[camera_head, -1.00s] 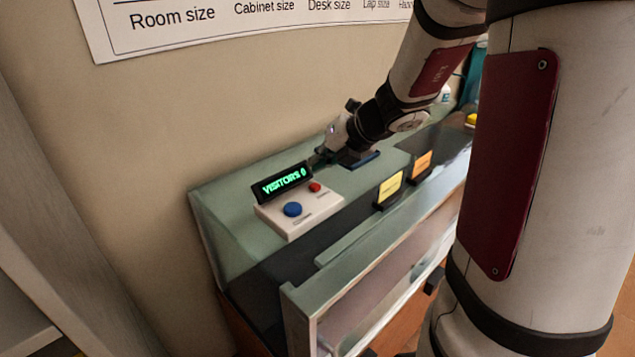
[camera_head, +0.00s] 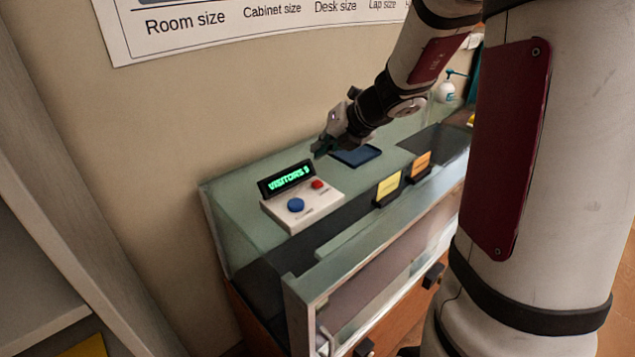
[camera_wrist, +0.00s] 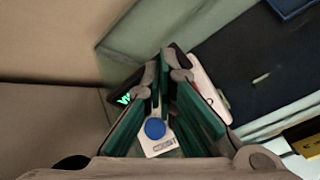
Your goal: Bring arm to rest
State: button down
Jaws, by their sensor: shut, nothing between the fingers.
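My gripper (camera_head: 322,150) hangs above the glass-topped display case, just behind and right of a white counter box, apart from it. Its fingers are shut and empty; in the wrist view the gripper (camera_wrist: 160,62) has its green-padded fingers meeting at the tips. The counter box (camera_head: 318,212) has a lit green display (camera_head: 288,179) reading VISITORS and a digit I cannot read surely, a blue button (camera_head: 296,205) and a red button (camera_head: 317,184). In the wrist view the blue button (camera_wrist: 155,129) shows between the fingers. My arm reaches in from the upper right.
The display case (camera_head: 235,225) stands against the wall. On it are a dark blue tray (camera_head: 357,156), a yellow card (camera_head: 389,184) and an orange card (camera_head: 421,162) in stands. A white pump bottle (camera_head: 445,92) is at the far end. A shelf (camera_head: 40,230) stands at left.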

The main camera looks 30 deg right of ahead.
dwell(0.3)
jog(key=s+a+r+n+g+y, duration=0.1)
jog(key=s+a+r+n, duration=0.45)
jog(key=n, duration=0.55)
jog(key=s+a+r+n+g, duration=0.2)
jog(key=s+a+n, duration=0.4)
jog(key=a+n, duration=0.35)
jog(key=s+r+n+h, duration=0.1)
jog(key=s+n+h, duration=0.2)
jog(key=s+n, duration=1.1)
jog(key=n, duration=0.7)
jog(key=shift+s+r+h, duration=0.15)
jog(key=shift+s+h, duration=0.15)
jog(key=shift+s, duration=0.1)
jog(key=shift+d, duration=0.1)
